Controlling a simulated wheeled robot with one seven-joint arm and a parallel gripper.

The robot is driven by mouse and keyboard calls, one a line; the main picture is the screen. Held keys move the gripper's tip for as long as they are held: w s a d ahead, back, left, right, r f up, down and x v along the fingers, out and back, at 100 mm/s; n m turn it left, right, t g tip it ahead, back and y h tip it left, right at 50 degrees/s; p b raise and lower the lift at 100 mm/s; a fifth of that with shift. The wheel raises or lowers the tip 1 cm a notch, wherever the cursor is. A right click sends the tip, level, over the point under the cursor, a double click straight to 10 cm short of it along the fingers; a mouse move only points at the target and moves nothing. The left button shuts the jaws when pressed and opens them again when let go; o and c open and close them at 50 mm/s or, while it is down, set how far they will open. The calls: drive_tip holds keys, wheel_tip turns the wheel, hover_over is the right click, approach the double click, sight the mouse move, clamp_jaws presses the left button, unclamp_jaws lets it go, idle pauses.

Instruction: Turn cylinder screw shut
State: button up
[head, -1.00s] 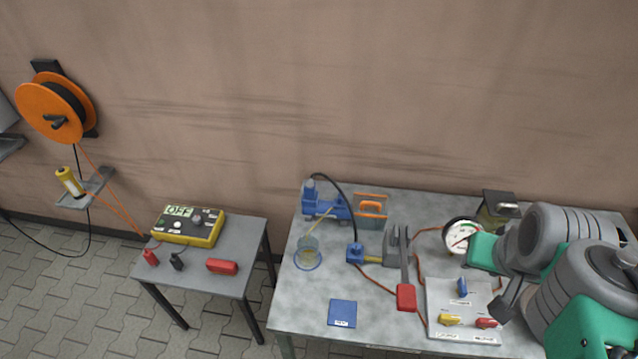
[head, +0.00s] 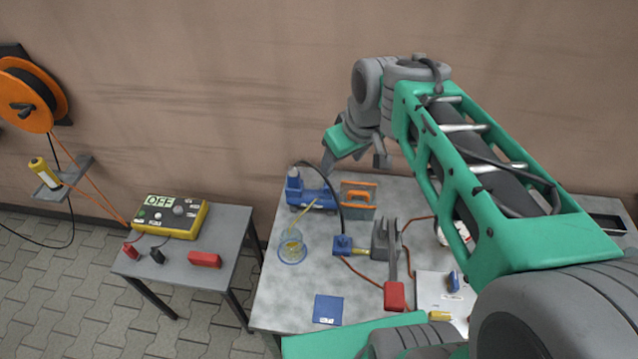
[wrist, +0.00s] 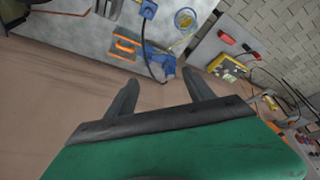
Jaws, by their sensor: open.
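The white panel (head: 432,290) lies at the right of the metal workbench, partly covered by my arm. A blue knob (head: 454,282) and a yellow knob (head: 439,316) show on it; their labels are too small to read, so I cannot tell which is the cylinder screw. The panel's right part is hidden. My gripper (wrist: 162,88) is open and empty in the wrist view, its two dark fingers apart. In the head view it is raised against the wall above the back of the bench, left of the panel.
The bench (head: 270,310) carries a blue pump (head: 312,195), a glass jar (head: 292,250), a red-handled lever (head: 394,294), a blue booklet (head: 328,309) and a partly hidden gauge (head: 455,236). A side table (head: 228,240) holds a yellow box (head: 170,217) reading OFF.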

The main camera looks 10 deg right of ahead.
drive_tip(key=w+d+f+n+g+y+b, duration=0.1)
drive_tip(key=w+f+n+y+b, duration=0.1)
drive_tip(key=w+f+n, duration=0.55)
drive_tip(key=n+g+y+b, duration=0.1)
drive_tip(key=n+g+b, duration=0.1)
drive_tip(key=n, duration=0.1)
approach(327, 183)
drive_tip(key=f, duration=0.1)
drive_tip(key=shift+m, duration=0.25)
drive_tip(key=p+x, duration=0.2)
drive_tip(key=x, duration=0.6)
drive_tip(key=shift+a+f, duration=0.1)
drive_tip(key=shift+a, duration=0.05)
drive_tip(key=shift+c, duration=0.4)
clamp_jaws()
